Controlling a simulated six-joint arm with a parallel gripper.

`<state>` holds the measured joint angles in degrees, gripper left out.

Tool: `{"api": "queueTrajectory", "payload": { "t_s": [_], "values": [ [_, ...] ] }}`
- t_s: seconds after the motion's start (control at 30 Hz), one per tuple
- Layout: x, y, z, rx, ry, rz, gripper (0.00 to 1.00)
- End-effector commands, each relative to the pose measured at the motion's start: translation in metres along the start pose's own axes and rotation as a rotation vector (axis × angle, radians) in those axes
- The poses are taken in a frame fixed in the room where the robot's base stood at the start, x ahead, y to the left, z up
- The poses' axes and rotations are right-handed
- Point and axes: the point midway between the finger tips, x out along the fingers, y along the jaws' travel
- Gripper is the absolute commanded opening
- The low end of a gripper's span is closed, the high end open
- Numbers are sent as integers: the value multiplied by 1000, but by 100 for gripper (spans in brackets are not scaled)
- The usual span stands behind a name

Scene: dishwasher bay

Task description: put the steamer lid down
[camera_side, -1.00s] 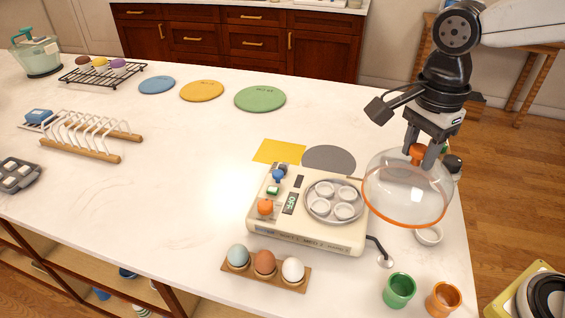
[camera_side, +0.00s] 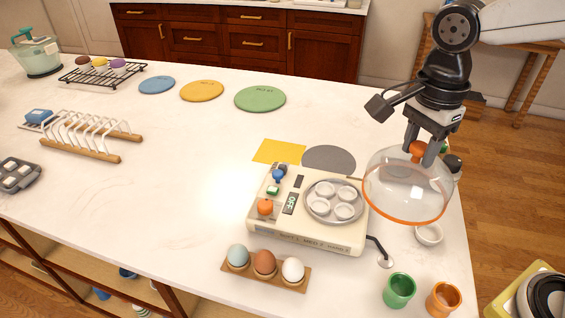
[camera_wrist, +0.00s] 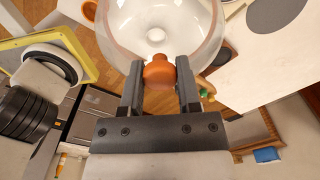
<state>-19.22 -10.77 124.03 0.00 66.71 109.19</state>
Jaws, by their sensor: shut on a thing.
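The steamer lid (camera_side: 402,190) is a clear dome with an orange rim and an orange knob. My gripper (camera_side: 417,152) is shut on the knob and holds the lid upright in the air, to the right of the steamer (camera_side: 305,237). In the wrist view the orange knob (camera_wrist: 159,72) sits between the two fingers of my gripper (camera_wrist: 160,80), with the clear dome beyond it. The steamer is a cream base with a round grey tray of several white cups, uncovered. A round grey mat (camera_side: 329,158) lies bare behind the steamer.
A yellow square (camera_side: 279,151) lies beside the grey mat. A small white dish (camera_side: 429,234) is below the lid. Green (camera_side: 399,291) and orange (camera_side: 444,299) cups stand at the front right. An egg holder (camera_side: 264,275) stands in front.

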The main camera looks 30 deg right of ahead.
Motion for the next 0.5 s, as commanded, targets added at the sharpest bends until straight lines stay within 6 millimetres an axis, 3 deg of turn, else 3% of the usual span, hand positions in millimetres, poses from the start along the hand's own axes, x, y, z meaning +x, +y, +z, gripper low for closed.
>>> {"api": "queueTrajectory", "payload": {
  "t_s": [0.27, 0.5],
  "values": [
    [6, -38, -11, 5, 1, 2, 0],
    [19, -86, -32, 6, 0, 2, 0]
  ]
}}
